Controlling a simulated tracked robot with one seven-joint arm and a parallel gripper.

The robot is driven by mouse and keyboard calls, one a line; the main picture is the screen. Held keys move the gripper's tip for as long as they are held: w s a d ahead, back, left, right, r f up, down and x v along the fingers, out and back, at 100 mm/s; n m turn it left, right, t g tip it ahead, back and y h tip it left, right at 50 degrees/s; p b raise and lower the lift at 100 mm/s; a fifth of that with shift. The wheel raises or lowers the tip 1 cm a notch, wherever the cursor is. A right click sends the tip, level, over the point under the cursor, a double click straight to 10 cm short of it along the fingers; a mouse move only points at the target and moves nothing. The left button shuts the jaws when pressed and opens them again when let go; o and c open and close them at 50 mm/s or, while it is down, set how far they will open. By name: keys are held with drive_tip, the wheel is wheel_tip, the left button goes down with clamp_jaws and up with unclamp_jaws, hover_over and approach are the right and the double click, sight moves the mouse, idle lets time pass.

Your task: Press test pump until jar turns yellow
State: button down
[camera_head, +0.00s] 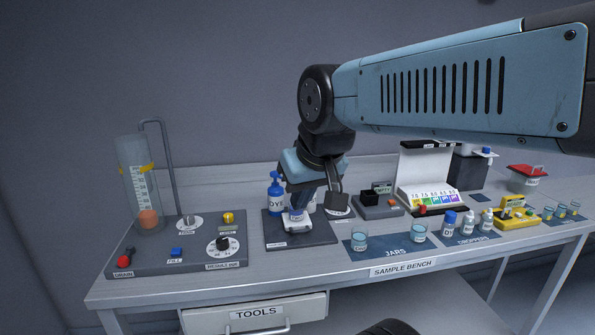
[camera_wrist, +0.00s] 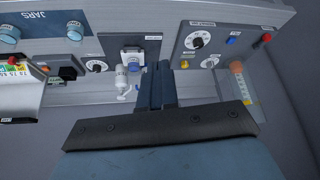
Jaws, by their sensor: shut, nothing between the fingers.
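My gripper (camera_head: 294,208) points down over the dark pad (camera_head: 272,232) at the bench's middle; its fingers are together and empty, and they also show in the wrist view (camera_wrist: 162,68). A small jar with blue contents (camera_wrist: 136,62) stands on a white plate (camera_wrist: 133,47) beside the fingertips. A white pump bottle (camera_wrist: 122,82) stands behind it, mostly hidden by my gripper in the head view; its label is unreadable. A blue pump bottle marked DYE (camera_head: 275,189) stands left of my gripper. Contact with either pump cannot be seen.
A grey panel (camera_head: 135,263) with a clear cylinder (camera_head: 138,178), knobs and a dial fills the left. Right are a small grey box (camera_head: 377,208), two jars (camera_head: 360,239) (camera_head: 418,233) on a blue mat, dropper bottles and a yellow device (camera_head: 517,214).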

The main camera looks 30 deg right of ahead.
drive_tip(key=w+d+r+m+t, duration=0.15)
drive_tip(key=w+d+m, duration=0.35)
drive_tip(key=w, duration=0.7)
drive_tip(key=w+d+r+m+t, duration=0.1)
drive_tip(key=w+d+r+m, duration=0.15)
drive_tip(key=w+d, duration=0.7)
drive_tip(key=w+d+f+m+h, duration=0.1)
drive_tip(key=w+d, duration=0.2)
drive_tip(key=w, duration=0.2)
drive_tip(key=w+d+f+m+h, duration=0.1)
drive_tip(key=w+d+m, duration=0.1)
drive_tip(key=w, duration=0.4)
drive_tip(key=shift+d+f+t, duration=0.25)
drive_tip(key=shift+d+t, duration=0.1)
drive_tip(key=shift+d, duration=0.1)
drive_tip(key=shift+f+m, duration=0.15)
drive_tip(key=shift+m, duration=0.1)
drive_tip(key=shift+f, duration=4.25)
drive_tip(key=shift+f, duration=0.15)
drive_tip(key=shift+f, duration=0.25)
